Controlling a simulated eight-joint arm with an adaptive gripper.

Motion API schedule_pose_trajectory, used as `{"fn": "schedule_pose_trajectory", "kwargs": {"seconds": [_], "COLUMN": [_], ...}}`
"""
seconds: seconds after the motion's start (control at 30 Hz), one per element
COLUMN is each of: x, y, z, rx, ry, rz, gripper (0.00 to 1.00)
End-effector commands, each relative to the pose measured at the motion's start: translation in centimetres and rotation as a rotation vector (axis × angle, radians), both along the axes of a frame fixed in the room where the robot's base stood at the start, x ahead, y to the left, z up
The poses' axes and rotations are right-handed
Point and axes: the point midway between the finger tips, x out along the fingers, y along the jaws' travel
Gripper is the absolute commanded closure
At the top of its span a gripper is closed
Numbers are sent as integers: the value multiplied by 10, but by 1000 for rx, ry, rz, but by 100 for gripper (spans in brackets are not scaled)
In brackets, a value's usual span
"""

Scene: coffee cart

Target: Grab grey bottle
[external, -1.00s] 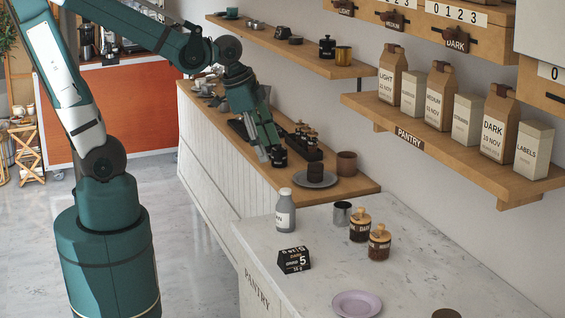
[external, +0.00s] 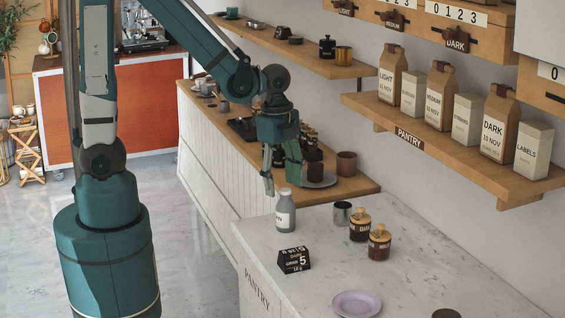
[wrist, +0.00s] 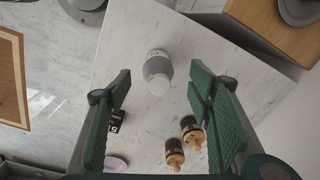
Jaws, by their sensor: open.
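The grey bottle (external: 285,213) stands upright at the back left of the white marble counter, with a pale cap and a label. In the wrist view the bottle (wrist: 157,70) is seen from above, cap toward me, between the lines of my two fingers. My gripper (external: 281,182) points down just above and behind the bottle in the external view. In the wrist view my gripper (wrist: 160,92) is open, its green finger pads wide apart with nothing held. I cannot tell the exact gap between fingertips and cap.
A black number block (external: 294,260) and a lilac plate (external: 357,303) are nearer the front. A wooden counter (external: 352,187) adjoins behind. The marble beside the bottle is clear.

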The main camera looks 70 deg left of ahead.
Motion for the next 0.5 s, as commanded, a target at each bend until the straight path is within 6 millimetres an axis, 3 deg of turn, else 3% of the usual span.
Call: {"fn": "schedule_pose_trajectory", "kwargs": {"seconds": [0.2, 0.5], "x": [2, 2], "y": [-7, -10], "z": [-19, -27], "rx": [11, 15], "ry": [47, 64], "rz": [-97, -138], "gripper": [48, 48]}}
